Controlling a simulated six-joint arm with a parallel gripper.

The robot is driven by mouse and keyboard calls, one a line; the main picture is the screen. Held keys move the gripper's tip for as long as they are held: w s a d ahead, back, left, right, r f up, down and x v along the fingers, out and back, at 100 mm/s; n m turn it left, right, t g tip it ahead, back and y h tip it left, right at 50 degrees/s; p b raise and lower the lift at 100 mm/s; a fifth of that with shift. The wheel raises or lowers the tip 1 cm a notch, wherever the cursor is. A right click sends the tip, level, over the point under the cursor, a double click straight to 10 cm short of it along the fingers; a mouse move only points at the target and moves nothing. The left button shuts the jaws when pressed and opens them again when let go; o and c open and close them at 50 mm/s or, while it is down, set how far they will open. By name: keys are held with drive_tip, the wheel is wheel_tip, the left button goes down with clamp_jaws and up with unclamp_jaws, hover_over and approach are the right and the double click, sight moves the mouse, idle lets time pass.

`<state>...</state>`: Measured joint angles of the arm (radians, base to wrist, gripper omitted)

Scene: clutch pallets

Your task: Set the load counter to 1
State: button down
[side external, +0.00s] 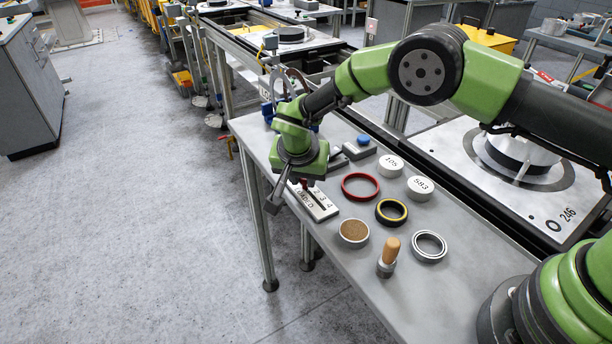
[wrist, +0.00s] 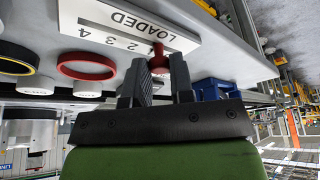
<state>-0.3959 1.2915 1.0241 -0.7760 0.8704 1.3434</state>
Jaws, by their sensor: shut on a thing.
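The load counter (side external: 322,207) is a pale plate marked LOADED with a row of numerals, lying near the left edge of the grey bench. It also shows close up in the wrist view (wrist: 119,18), where 4, 3 and 2 are readable. Its red knob (wrist: 179,70) stands at the low-number end of the row, beyond the 2. My gripper (wrist: 163,72) is shut on this red knob at the plate. The fingers partly cover the knob and the plate around the 1, so I cannot tell its exact position against that mark.
A red ring (side external: 360,187), a yellow-black ring (side external: 391,213), a grey ring (side external: 429,247), a brown-filled cup (side external: 354,233) and a wooden-handled tool (side external: 390,252) stand nearby. White discs marked 105 (side external: 391,166) and 593 (side external: 420,188) lie behind. A blue button (side external: 363,140) sits farther back.

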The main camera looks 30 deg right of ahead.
drive_tip(key=c, duration=1)
unclamp_jaws()
drive_tip(key=v, duration=1)
